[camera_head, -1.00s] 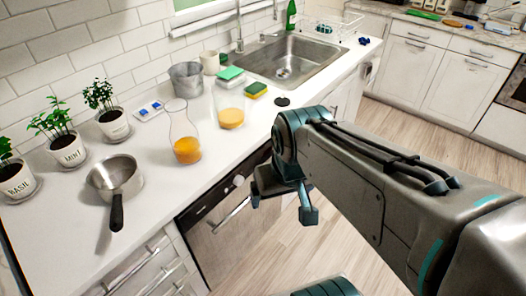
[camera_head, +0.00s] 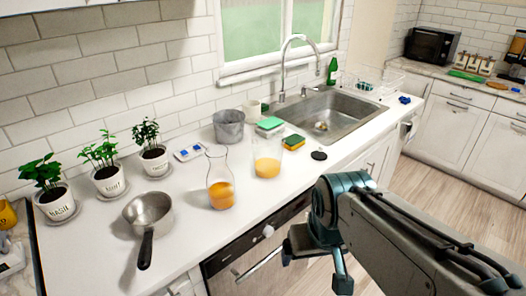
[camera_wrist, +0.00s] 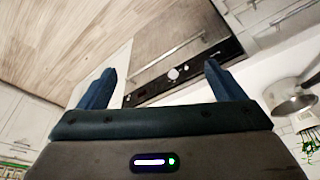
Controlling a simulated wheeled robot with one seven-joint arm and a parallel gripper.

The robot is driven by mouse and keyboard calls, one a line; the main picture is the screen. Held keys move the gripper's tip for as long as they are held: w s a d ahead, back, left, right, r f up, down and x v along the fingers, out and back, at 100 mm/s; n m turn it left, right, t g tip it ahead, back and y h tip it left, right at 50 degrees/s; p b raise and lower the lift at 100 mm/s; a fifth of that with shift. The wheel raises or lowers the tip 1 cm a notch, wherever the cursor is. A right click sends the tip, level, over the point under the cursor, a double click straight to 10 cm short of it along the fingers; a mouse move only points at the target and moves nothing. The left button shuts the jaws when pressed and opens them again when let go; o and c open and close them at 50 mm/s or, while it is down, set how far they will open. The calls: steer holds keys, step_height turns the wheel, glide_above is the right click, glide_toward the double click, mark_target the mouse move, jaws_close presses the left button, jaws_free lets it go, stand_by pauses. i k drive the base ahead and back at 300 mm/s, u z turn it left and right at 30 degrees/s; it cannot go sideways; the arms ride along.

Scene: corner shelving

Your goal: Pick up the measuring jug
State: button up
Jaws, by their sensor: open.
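No vessel on the counter is clearly marked as the measuring jug. The candidates are a clear, straight-sided vessel with orange liquid (camera_head: 267,165), a narrow-necked glass carafe with orange liquid (camera_head: 221,192) to its left, and a grey metal vessel (camera_head: 229,127) behind them. All stand upright. My gripper (camera_head: 316,266) is open and empty, pointing down in front of the counter, to the right of and nearer than these vessels. In the wrist view my gripper (camera_wrist: 158,70) has its fingers wide apart, with the dishwasher front beyond and no vessel between them.
A saucepan (camera_head: 148,212) stands left of the carafe, its handle towards the front edge. Potted herbs (camera_head: 105,175) line the wall. Sponges (camera_head: 293,142) and a dark disc (camera_head: 319,155) lie right of the vessels, before the sink (camera_head: 335,115). The dishwasher (camera_head: 255,255) is below the counter.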

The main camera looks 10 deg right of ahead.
mark_target(265, 157)
steer(key=k, duration=0.65)
steer(key=u, duration=0.5)
steer(key=i, duration=1.1)
steer(key=z, duration=0.55)
